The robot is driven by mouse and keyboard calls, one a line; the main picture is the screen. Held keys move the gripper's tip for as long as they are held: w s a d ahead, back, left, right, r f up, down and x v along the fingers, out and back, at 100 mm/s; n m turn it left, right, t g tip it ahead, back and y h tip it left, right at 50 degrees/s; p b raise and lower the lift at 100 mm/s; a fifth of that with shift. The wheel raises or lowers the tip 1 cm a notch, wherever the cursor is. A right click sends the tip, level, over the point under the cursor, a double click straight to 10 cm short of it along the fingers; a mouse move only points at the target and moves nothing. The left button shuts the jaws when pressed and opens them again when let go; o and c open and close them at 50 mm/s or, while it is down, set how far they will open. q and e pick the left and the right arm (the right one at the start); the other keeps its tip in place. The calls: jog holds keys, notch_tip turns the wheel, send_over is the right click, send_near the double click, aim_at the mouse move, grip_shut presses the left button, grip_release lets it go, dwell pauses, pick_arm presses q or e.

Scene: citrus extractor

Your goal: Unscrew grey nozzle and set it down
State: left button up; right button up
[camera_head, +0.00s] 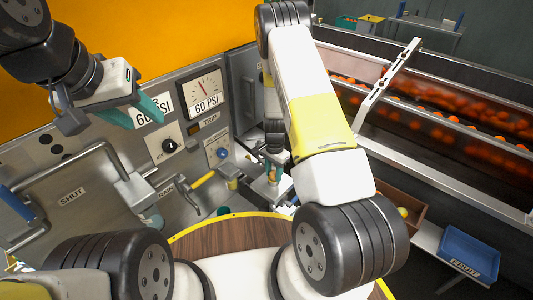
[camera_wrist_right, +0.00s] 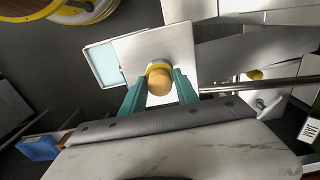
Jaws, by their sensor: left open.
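My left gripper (camera_head: 148,108) hangs in front of the grey wall panel, its teal fingers apart and nothing seen between them. My right gripper (camera_head: 271,168) reaches down beside the panel. In the right wrist view its teal fingers (camera_wrist_right: 160,90) stand on either side of a round orange-tan piece with a yellow ring (camera_wrist_right: 159,80). This piece sits over a pale square plate (camera_wrist_right: 165,48). I cannot tell whether the fingers touch it. I cannot make out a grey nozzle for certain; the right arm and fingers hide part of that spot.
A yellow lever (camera_head: 203,179) sticks out below. Conveyors with oranges (camera_head: 450,130) run at right. A blue tray (camera_head: 467,252) stands at lower right.

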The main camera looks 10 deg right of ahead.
grip_shut()
jog(key=n, duration=1.2)
jog(key=shift+o, duration=1.2)
grip_release()
